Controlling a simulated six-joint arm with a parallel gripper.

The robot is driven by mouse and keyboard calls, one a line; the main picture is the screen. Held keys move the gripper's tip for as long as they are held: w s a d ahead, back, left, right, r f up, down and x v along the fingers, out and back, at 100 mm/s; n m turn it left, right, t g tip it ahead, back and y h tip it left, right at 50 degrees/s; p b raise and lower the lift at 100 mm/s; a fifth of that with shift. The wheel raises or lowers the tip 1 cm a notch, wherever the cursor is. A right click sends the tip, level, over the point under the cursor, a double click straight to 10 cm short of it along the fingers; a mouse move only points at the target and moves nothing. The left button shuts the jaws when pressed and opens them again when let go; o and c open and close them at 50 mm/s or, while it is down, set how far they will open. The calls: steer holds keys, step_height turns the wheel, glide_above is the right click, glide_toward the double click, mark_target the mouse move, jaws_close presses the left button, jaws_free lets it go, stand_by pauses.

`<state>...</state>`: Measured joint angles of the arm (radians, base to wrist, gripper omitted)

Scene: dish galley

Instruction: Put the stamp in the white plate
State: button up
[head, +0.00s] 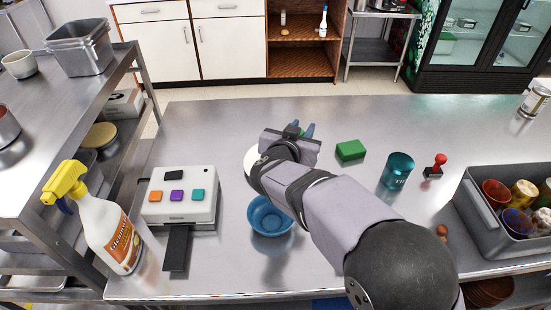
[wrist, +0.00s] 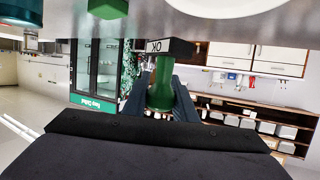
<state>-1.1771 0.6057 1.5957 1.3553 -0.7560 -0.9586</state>
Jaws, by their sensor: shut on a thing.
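My gripper (head: 303,130) is over the back middle of the steel table. In the wrist view, my gripper (wrist: 160,92) is shut on a stamp (wrist: 161,88) with a green handle and a black base marked OK. The base points toward the tabletop, which is at the top of that picture. In the head view my wrist hides most of the stamp. The white plate (head: 251,160) lies on the table, mostly hidden behind my arm; only its left part shows. A second stamp (head: 435,166), with a red handle, stands at the right of the table.
A green block (head: 350,151) and a teal cup (head: 397,171) stand right of my gripper. A blue bowl (head: 270,217) is in front of the plate. A white device (head: 181,196) and spray bottle (head: 108,232) are left. A grey bin (head: 490,236) of cups is right.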

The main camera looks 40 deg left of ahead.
steer(key=s+a+n+y, duration=0.2)
steer(key=a, duration=0.5)
steer(key=shift+g, duration=0.4)
steer(key=shift+w+d+f, duration=0.1)
steer(key=shift+d+f, duration=0.05)
steer(key=shift+f, duration=2.25)
steer(key=shift+w+d+f, duration=0.1)
steer(key=shift+f, duration=2.25)
steer(key=shift+f, duration=0.1)
steer(key=shift+f+b, duration=0.3)
steer(key=shift+f, duration=0.05)
steer(key=o, duration=1)
steer(key=shift+o, duration=0.2)
steer(key=shift+r, duration=0.1)
